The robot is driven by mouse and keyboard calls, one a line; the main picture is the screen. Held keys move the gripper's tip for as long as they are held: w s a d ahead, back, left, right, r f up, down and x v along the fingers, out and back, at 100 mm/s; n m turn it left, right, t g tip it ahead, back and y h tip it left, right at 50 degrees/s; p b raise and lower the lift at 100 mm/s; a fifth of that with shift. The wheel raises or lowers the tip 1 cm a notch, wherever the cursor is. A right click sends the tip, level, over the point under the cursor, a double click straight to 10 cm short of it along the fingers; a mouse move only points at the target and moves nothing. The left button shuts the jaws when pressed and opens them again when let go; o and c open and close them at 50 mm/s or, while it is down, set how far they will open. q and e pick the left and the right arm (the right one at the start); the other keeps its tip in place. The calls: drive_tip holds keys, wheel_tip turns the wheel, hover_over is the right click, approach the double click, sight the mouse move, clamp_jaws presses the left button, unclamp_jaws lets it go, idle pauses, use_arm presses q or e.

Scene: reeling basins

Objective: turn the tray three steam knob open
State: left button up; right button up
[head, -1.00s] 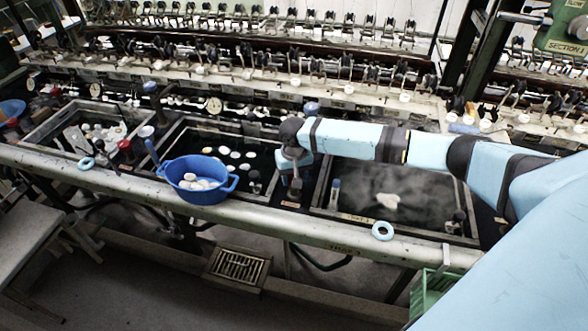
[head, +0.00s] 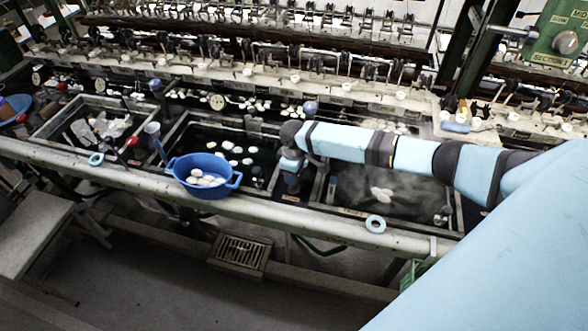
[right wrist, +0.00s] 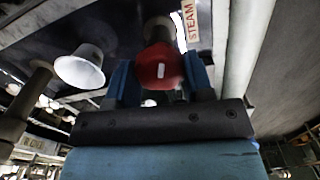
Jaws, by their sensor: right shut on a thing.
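The red steam knob (right wrist: 160,68) has a small white mark and sits between the two blue fingers of my right gripper (right wrist: 160,80) in the right wrist view. A "STEAM" label (right wrist: 188,20) is beside it. My right gripper is shut on the knob. In the head view, my right gripper (head: 291,185) points down at the frame between the middle basin (head: 178,133) and the right, steaming basin (head: 322,190). The gripper hides most of the knob there. The tray number at this knob is not readable. My left gripper is not in view.
A blue tub (head: 203,190) of white cocoons sits on the front rail left of my gripper. Another red knob (head: 131,142) stands by the left basin (head: 70,108). A pale ring (head: 375,224) lies on the rail. A white cup-like piece (right wrist: 80,68) is beside the held knob.

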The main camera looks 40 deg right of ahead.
drive_tip(key=shift+n+p, duration=0.35)
drive_tip(key=shift+n, duration=1.05)
drive_tip(key=shift+w, duration=0.1)
drive_tip(key=o, duration=0.9)
drive_tip(key=shift+r, duration=0.55)
wheel_tip(320, 180, up, 13)
drive_tip(key=shift+f+b, duration=0.1)
drive_tip(key=shift+b, duration=0.85)
drive_tip(key=shift+a+f, duration=0.1)
